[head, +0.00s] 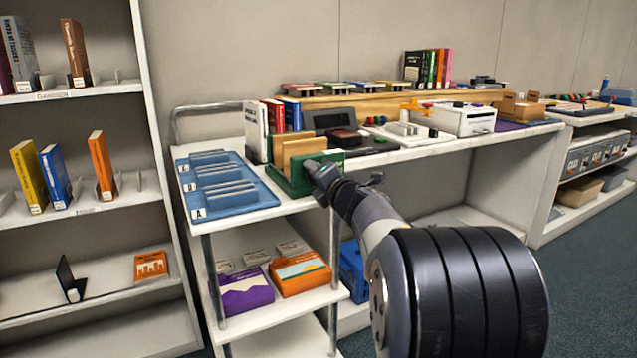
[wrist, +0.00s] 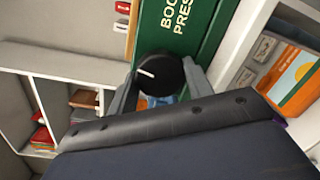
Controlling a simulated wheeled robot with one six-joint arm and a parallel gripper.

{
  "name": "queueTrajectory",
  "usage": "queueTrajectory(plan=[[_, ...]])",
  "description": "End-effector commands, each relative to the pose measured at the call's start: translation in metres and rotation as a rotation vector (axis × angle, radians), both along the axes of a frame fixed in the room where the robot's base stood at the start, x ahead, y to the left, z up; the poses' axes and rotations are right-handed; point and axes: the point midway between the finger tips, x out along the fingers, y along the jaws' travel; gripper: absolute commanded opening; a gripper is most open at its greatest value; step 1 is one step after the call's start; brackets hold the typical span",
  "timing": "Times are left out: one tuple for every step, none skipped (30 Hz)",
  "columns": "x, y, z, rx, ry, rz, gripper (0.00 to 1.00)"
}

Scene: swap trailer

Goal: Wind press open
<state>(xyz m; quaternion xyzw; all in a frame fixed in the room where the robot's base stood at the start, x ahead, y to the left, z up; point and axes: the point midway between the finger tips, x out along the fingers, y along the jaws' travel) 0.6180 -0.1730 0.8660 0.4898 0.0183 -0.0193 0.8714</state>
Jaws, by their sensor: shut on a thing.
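The green book press (head: 292,184) stands near the front edge of the cart top, with tan wooden boards (head: 300,148) upright in it. Its green face with white lettering also fills the top of the wrist view (wrist: 190,25). A round black knob (wrist: 160,74) with a white pointer mark sits on that face. My gripper (wrist: 158,85) is shut on the knob, one grey finger on each side of it. In the head view my gripper (head: 318,172) reaches the press's right end and hides the knob. Whether anything is clamped between the boards is unclear.
A blue tray (head: 262,200) with slotted racks lies left of the press. White, red and blue books (head: 273,117) stand just behind it. A dark box and small devices fill the counter to the right. Purple and orange boxes (head: 300,273) sit on the shelf below.

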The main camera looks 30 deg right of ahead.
Motion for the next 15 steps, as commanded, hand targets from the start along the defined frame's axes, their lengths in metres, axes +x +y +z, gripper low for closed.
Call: queueTrajectory(plan=[[0.0000,0.0002,-0.0031,-0.010,0.003,0.000,0.26],[0.0001,0.0002,-0.0029,-0.015,0.003,0.000,0.26],[0.0001,0.0003,-0.0029,-0.021,0.003,0.000,0.26],[0.0000,0.0002,-0.0028,-0.024,0.003,0.001,0.26],[0.0000,0.0002,-0.0027,-0.027,0.003,0.000,0.26],[0.0000,0.0002,-0.0026,-0.029,0.003,0.000,0.26],[0.0000,0.0002,-0.0026,-0.031,0.003,0.000,0.26],[0.0000,0.0002,-0.0025,-0.031,0.003,0.000,0.26],[0.0000,0.0002,-0.0024,-0.032,0.003,0.000,0.26],[0.0000,0.0002,-0.0024,-0.032,0.003,0.000,0.26],[0.0000,0.0002,-0.0024,-0.032,0.003,0.000,0.26],[0.0000,0.0002,-0.0024,-0.032,0.003,0.000,0.26],[0.0000,0.0002,-0.0024,-0.031,0.003,0.000,0.26],[0.0000,0.0002,-0.0024,-0.031,0.003,0.000,0.26],[0.0000,0.0002,-0.0024,-0.031,0.003,0.000,0.26]])
